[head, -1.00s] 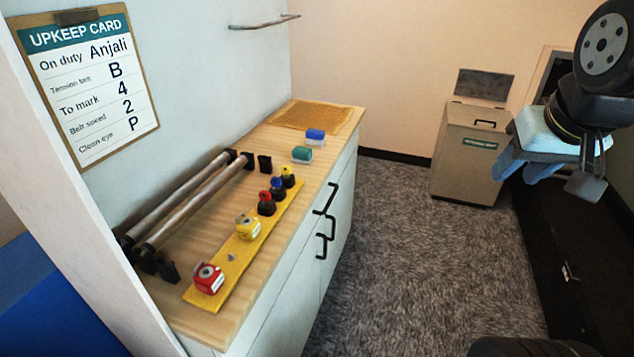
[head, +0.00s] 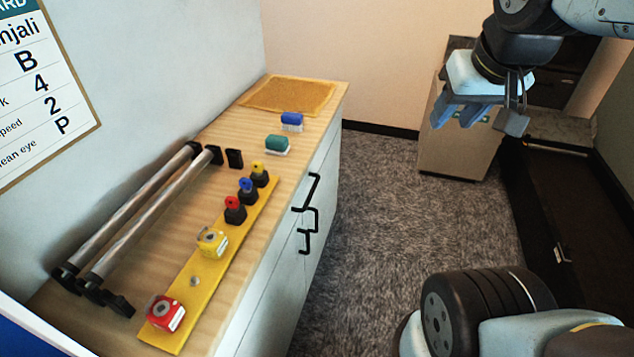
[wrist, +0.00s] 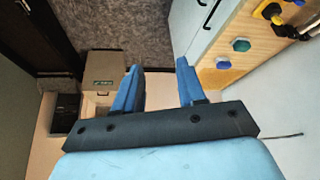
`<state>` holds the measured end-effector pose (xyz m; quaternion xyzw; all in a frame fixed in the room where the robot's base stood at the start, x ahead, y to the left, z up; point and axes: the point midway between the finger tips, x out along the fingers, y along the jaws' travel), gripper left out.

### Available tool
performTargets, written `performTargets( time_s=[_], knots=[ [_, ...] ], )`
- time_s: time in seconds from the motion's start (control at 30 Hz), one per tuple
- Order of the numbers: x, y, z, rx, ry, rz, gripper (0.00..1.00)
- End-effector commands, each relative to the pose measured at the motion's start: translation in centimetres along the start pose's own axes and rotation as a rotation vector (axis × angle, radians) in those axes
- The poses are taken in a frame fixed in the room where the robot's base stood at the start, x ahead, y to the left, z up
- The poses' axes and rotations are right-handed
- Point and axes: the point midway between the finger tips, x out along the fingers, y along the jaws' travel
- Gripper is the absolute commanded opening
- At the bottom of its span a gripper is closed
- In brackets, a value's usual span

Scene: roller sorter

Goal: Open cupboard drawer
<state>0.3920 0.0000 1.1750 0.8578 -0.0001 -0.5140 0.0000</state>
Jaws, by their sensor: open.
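The white cupboard (head: 277,290) stands under the wooden worktop on the left in the head view. Its front has a long black handle (head: 313,192) and other black handles (head: 304,242) close by; which belongs to a drawer is hard to tell at this angle. My gripper (head: 459,115) is open and empty, in the air right of the cupboard and well apart from the handles. The wrist view shows its two blue fingers spread (wrist: 158,68), with the cupboard front (wrist: 205,32) and a handle (wrist: 212,12) beyond them to the right.
A tan bin (head: 455,145) stands at the back, a dark cabinet (head: 560,220) at right. Grey carpet (head: 370,230) between is clear.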

Motion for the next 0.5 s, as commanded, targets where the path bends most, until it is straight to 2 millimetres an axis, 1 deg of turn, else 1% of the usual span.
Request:
performTargets(
  time_s=[0.13,0.23,0.27,0.3,0.5],
  knots=[
    [0.3,-0.1,-0.2,-0.003,-0.018,-0.008,0.4],
    [1.2,-0.4,-0.6,-0.01,-0.063,-0.027,0.4],
    [1.5,-1.4,-0.8,-0.011,-0.082,-0.037,0.4],
    [2.1,-1.9,-1.0,-0.017,-0.11,-0.05,0.4],
    [5.4,-3.0,-2.4,-0.038,-0.259,-0.146,0.4]
  ],
)
